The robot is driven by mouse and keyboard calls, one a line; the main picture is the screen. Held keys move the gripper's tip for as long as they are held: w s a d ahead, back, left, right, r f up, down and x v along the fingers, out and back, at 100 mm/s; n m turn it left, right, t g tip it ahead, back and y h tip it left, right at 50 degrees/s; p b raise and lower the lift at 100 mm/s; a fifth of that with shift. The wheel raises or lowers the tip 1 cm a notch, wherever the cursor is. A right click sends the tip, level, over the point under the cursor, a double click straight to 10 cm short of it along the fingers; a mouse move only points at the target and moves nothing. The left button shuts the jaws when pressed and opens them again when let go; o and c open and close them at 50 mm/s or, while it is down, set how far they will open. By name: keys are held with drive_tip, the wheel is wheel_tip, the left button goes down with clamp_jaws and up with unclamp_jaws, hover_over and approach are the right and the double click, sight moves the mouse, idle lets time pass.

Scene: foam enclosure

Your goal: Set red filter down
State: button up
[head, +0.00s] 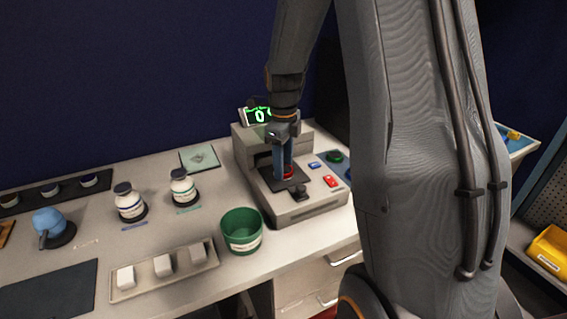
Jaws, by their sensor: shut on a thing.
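The red filter (289,172) shows as a small red patch low between the blue fingers of my gripper (284,170). My gripper points down and is shut on it, and the fingers hide most of it. Both are over the dark plate of the grey instrument (306,210), in its open bay. I cannot tell whether the filter touches the plate. A lit display (259,115) reading 0 stands at the back of the instrument.
A green cup (241,232) stands left of the instrument. Two white bottles with dark lids (184,188) and a tray of white blocks (163,267) are farther left. Blue and red buttons (330,181) and a green knob lie right of my gripper. Bare counter lies between the bottles and tray.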

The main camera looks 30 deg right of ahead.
drive_tip(key=o, duration=1)
drive_tip(key=shift+o, duration=0.2)
wheel_tip(320, 180, up, 12)
drive_tip(key=b, duration=0.3)
drive_tip(key=shift+r, duration=0.15)
